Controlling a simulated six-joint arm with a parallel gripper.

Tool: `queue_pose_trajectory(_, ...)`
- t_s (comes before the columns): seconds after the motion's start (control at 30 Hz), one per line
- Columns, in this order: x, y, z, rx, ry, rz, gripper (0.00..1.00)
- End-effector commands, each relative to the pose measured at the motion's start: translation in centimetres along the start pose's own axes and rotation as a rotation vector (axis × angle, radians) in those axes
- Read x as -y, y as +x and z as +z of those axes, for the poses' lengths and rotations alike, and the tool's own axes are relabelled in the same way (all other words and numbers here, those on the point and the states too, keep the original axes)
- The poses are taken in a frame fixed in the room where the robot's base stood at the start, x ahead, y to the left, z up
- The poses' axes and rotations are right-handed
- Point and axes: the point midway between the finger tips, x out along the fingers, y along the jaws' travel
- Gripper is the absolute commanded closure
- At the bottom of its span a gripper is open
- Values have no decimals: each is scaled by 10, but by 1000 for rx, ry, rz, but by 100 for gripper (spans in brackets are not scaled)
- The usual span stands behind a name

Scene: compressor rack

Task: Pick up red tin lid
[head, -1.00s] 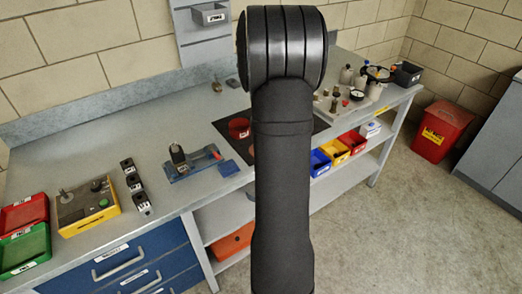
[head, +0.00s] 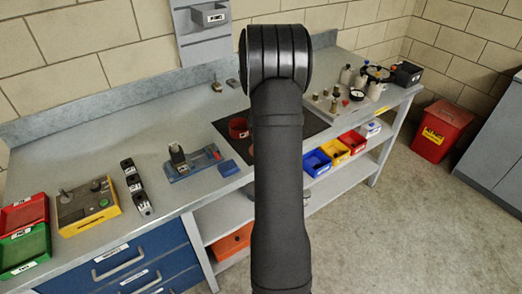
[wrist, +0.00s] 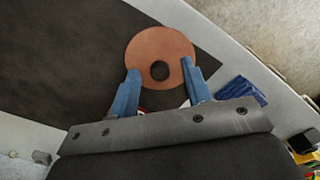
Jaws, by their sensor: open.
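A flat reddish disc with a dark round centre, which looks like the red tin lid (wrist: 178,48), lies at the edge of a dark mat in the wrist view. My gripper (wrist: 160,70) is open, with its two blue fingertips over the near left and right edges of the disc. I cannot tell whether they touch it. In the head view a red tin (head: 238,128) stands on the dark mat, and a sliver of red shows beside my arm. My arm hides the gripper there.
A blue block (head: 229,168) lies left of the mat, beside a blue fixture (head: 192,165). A yellow control box (head: 87,205) and red and green bins stand at the left. Bottles and small parts crowd the bench's right end. The bench's front edge is close to the disc.

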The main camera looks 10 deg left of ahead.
Motion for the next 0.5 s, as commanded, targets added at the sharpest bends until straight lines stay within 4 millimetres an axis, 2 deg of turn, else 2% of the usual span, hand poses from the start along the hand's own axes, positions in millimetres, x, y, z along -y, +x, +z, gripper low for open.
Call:
queue_pose_trajectory(0.23, 0, 2, 0, 0, 0, 0, 55)
queue_pose_trajectory(0.43, 0, 2, 0, 0, 0, 0, 95)
queue_pose_trajectory(0.47, 0, 2, 0, 0, 0, 0, 100)
queue_pose_trajectory(0.5, 0, 2, 0, 0, 0, 0, 100)
